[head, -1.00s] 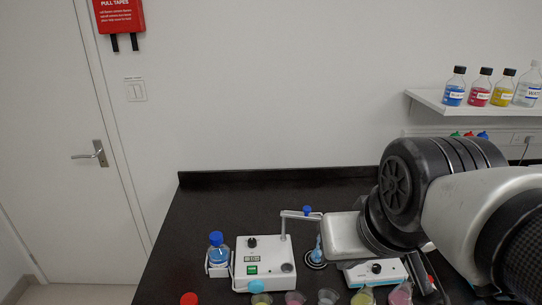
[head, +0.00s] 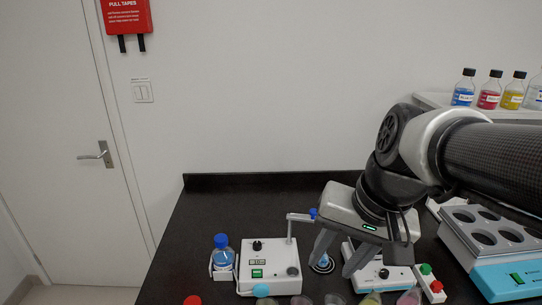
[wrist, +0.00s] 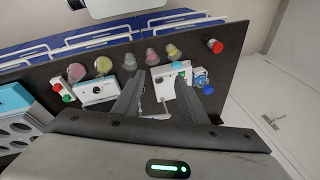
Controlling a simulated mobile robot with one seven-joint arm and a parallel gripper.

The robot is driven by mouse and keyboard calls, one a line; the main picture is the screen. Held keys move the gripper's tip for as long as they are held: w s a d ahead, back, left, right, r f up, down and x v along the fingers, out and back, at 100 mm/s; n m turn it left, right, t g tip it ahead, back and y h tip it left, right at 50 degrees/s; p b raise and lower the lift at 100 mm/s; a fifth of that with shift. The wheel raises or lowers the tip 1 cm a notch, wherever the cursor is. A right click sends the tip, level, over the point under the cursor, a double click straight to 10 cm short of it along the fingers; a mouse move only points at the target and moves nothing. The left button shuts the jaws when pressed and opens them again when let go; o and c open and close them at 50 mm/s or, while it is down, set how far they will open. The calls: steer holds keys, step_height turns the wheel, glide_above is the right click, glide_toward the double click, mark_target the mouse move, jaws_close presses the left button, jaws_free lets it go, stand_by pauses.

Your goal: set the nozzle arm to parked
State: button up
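The nozzle arm (head: 300,217) is a thin grey arm on a post at the right rear of the white dispenser box (head: 268,262). It points right, with a blue knob (head: 313,213) at its outer end. Below that end, a blue-tinted vessel (head: 323,261) stands on a round dark base. My gripper (head: 334,260) is open and empty, its fingers pointing down just right of the nozzle arm. In the wrist view, my gripper (wrist: 161,78) has its fingers spread, with the dispenser box (wrist: 168,84) partly between them. Contact with the nozzle arm cannot be told.
A blue-capped bottle (head: 222,253) stands left of the dispenser. A white knobbed device (head: 384,274) is beneath my gripper's right side. Several small vessels line the front. A button box (head: 430,284) and a rack with round holes (head: 490,240) stand at right. The back left counter is clear.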

steer(key=w+a+f+m+g+y+b, duration=0.1)
steer(key=w+f+m+g+y+b, duration=0.1)
steer(key=w+f+m+y, duration=0.5)
steer(key=m+t+y+b, duration=0.4)
steer(key=m+t+y, duration=0.35)
steer(key=m, duration=0.65)
glide_toward(309, 218)
steer(key=s+d+r, duration=0.2)
steer(key=d+r, duration=0.1)
steer(key=d, duration=0.1)
steer(key=p+x, duration=0.1)
steer(key=x, duration=1.6)
steer(key=shift+w+f+h, duration=0.2)
steer(key=shift+w+h, duration=0.05)
steer(key=shift+h, duration=0.2)
steer(key=shift+t, duration=0.25)
jaws_close()
